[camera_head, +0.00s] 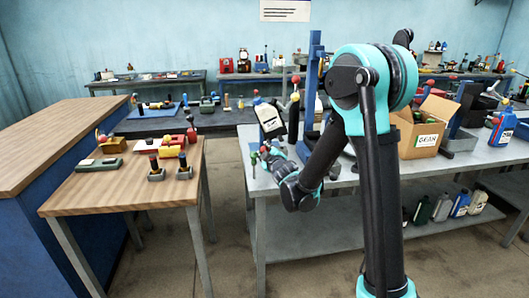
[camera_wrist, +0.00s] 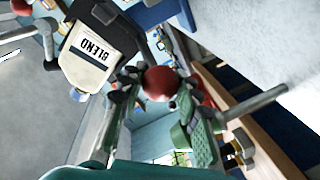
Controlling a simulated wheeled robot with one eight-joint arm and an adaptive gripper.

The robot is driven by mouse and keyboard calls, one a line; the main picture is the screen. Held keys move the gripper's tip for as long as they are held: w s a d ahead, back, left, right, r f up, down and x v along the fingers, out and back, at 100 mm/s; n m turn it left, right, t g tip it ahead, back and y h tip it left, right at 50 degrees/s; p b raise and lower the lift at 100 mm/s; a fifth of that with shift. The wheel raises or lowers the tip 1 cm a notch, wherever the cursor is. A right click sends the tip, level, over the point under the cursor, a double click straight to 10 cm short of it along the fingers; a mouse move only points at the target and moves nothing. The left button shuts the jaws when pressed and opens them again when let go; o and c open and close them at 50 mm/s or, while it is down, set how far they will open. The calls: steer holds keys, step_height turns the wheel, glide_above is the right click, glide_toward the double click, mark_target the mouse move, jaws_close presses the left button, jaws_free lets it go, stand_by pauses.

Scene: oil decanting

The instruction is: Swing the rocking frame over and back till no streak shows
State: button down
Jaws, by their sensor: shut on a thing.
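The rocking frame has a blue upright (camera_head: 313,85) on the grey metal bench. In the wrist view the bottle's label (camera_wrist: 90,52) reads BLEND. My gripper (camera_head: 268,158) is low in front of the bottle, at the bench's left front edge. I cannot tell whether a streak shows in the bottle.
A wooden table (camera_head: 95,195) with small coloured blocks and fixtures stands left of the bench, across a narrow gap. An open cardboard box (camera_head: 412,138) and a blue jug (camera_head: 503,125) stand on the bench to the right. Several bottles (camera_head: 443,207) sit on its lower shelf.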

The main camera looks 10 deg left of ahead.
steer(key=shift+s+a, duration=0.1)
stand_by(0.4)
steer(key=c, duration=1.1)
jaws_free()
steer(key=shift+o, duration=0.2)
steer(key=v, duration=1.2)
steer(key=shift+c, duration=0.3)
